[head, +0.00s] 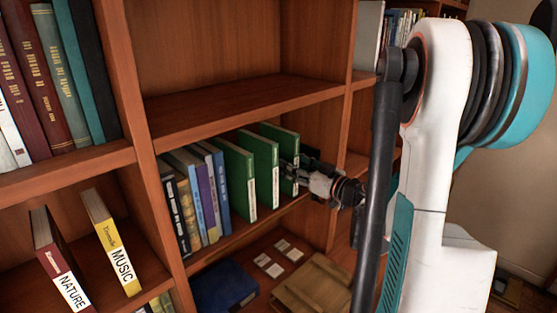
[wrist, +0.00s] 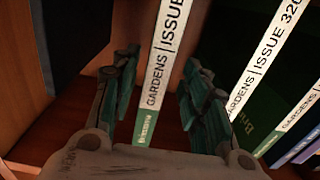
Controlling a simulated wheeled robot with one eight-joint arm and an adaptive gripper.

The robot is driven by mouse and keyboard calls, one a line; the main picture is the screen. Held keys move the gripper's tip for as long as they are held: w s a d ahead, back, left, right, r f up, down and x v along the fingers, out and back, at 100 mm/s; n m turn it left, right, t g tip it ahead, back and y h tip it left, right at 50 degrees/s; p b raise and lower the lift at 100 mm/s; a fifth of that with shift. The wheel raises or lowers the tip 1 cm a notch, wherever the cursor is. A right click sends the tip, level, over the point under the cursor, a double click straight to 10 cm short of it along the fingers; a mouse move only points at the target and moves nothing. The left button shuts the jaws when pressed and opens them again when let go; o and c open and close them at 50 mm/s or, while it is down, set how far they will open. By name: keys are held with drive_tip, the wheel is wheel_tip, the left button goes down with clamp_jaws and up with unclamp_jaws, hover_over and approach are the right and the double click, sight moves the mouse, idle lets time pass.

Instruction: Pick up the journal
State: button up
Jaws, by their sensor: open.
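Several thin green journals with white spine labels stand upright on the middle shelf in the head view. My gripper (head: 305,173) is at the rightmost green journal (head: 280,139). In the wrist view my gripper (wrist: 160,62) is open, with one finger on each side of a journal spine (wrist: 159,75) reading "GARDENS | ISSUE"; the rest of its label is cut off at the top. Gaps show between the fingers and the spine, and nothing is gripped. A neighbouring journal (wrist: 265,60) labelled "GARDENS | ISSUE 320" stands just right of the right finger.
Blue and purple books (head: 205,190) stand left of the journals. The shelf above (head: 240,105) is close overhead, and an upright divider (head: 340,120) stands to the right. Below are a dark blue box (head: 224,287) and a wooden box (head: 312,285). The left bay holds NATURE and MUSIC books (head: 112,245).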

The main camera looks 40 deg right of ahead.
drive_tip(key=shift+w+a, duration=0.15)
drive_tip(key=shift+w, duration=2.7)
clamp_jaws()
